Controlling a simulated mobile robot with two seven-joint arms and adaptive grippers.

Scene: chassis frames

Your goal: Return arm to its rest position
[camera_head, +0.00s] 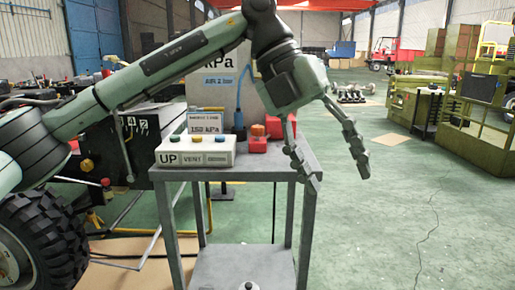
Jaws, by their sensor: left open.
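My left arm comes in from the left and reaches across the upper middle of the head view. My left gripper (334,174) hangs down at the right edge of the grey metal stand (180,174). Its two fingers are spread apart with nothing between them. One finger overlaps the stand's right edge in the picture; I cannot tell whether it touches. My right gripper is not in view.
A white control box (208,160) marked UP and VENT, with several buttons, sits on the stand. Red parts (257,140) lie beside it. A black tyre (50,245) stands at lower left. Green floor (400,215) is clear on the right, before olive machinery (478,125).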

